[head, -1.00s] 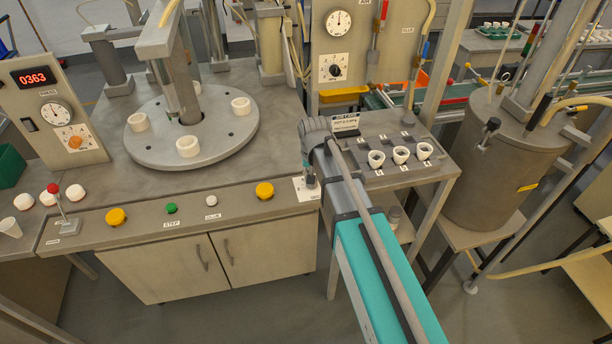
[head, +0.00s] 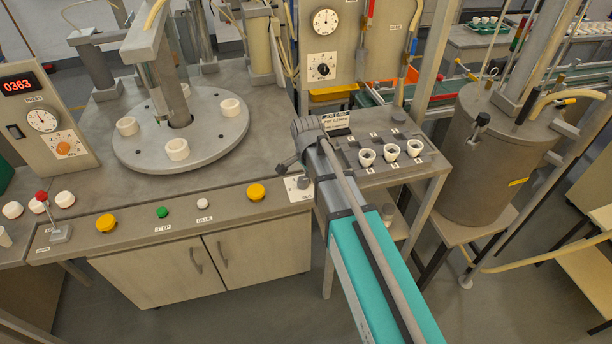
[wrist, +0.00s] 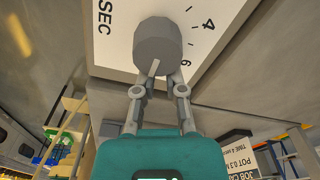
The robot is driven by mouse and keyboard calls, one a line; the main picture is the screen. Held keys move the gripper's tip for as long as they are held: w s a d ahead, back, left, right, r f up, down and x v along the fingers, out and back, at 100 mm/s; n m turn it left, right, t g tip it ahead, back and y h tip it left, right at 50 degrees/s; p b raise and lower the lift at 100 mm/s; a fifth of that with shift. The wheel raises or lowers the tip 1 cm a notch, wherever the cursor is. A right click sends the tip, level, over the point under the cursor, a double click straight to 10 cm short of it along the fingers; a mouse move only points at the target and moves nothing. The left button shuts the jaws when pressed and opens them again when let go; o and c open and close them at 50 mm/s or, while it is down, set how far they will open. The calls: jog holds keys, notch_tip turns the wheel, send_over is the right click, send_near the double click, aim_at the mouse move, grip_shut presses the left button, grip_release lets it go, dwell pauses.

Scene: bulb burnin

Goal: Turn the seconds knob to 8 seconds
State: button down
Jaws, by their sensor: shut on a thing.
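The seconds knob (wrist: 157,43) is a grey faceted knob on a white dial plate (wrist: 118,30) marked SEC, seen close in the wrist view. The numbers 4 and 6 show to its right and lower right. A pale pointer line on the knob points down and slightly left in that view, past the 6; the scale there is hidden. My gripper (wrist: 158,80) has its two fingers closed on the knob's near side. In the head view the white plate (head: 298,195) is at the bench's front right corner, partly hidden by my arm.
A yellow button (head: 256,192) is left of the plate on the bench front. A rack (head: 428,165) with white cups and a job card (head: 336,121) stand to the right. A round turntable (head: 226,150) with white rings is behind.

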jog(key=shift+s+a+m+g+y, duration=0.3)
jog(key=shift+s+a+m, duration=0.65)
jog(key=shift+s, duration=0.2)
jog(key=c, duration=1)
grip_release()
jog(key=shift+o, duration=0.9)
jog(key=shift+w+d+r+m+h, duration=0.15)
jog(key=shift+w+d+h, duration=0.1)
jog(key=shift+d, duration=0.2)
jog(key=shift+w+d+r+m+h, duration=0.1)
jog(key=shift+d+h, duration=0.15)
jog(key=shift+d, duration=0.15)
jog(key=o, duration=0.6)
jog(key=shift+a+r+p, duration=0.1)
jog(key=shift+r+p, duration=0.4)
jog(key=shift+p, duration=0.05)
jog(key=shift+o, duration=0.2)
jog(key=shift+w+r+p, duration=0.15)
jog(key=shift+r+p, duration=1.05)
notch_tip(320, 180, up, 13)
jog(key=p, duration=1.2)
jog(key=shift+f, duration=0.2)
